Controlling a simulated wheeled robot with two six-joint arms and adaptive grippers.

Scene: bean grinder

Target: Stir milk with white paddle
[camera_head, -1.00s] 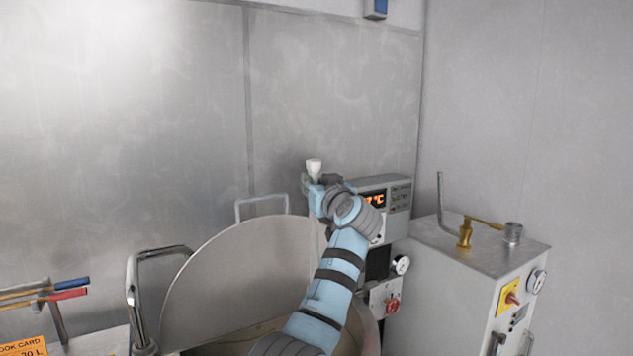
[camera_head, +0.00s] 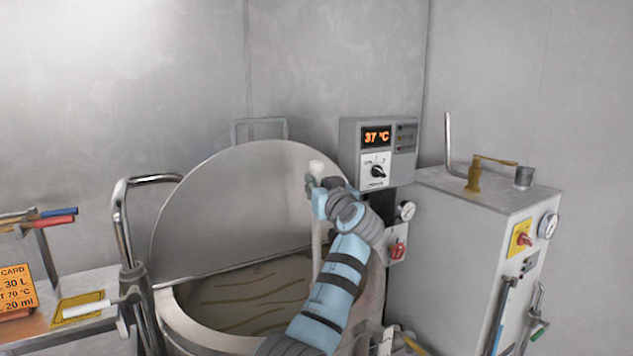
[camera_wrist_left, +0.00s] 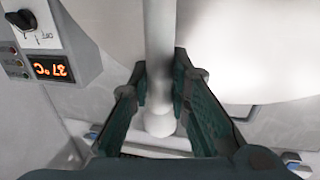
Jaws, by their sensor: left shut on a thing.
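My left gripper (camera_head: 318,190) is shut on the white paddle's handle (camera_head: 317,167) near its top end. The paddle's pale shaft (camera_head: 316,250) hangs down, close to upright, over the right part of the vat's opening. In the left wrist view the gripper (camera_wrist_left: 160,85) clasps the handle (camera_wrist_left: 158,30) between its dark green fingers. The round steel vat (camera_head: 190,335) holds pale milk (camera_head: 240,300) with wavy tan streaks. The paddle's lower end is hidden behind my arm, so I cannot tell how deep it reaches. My right gripper is not in view.
The vat's lid (camera_head: 225,205) stands open behind the milk. A control box (camera_head: 378,150) reading 37 °C is just right of the gripper. A steel cabinet (camera_head: 450,260) stands at right. A bent pipe (camera_head: 120,215) and an orange card (camera_head: 15,290) are at left.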

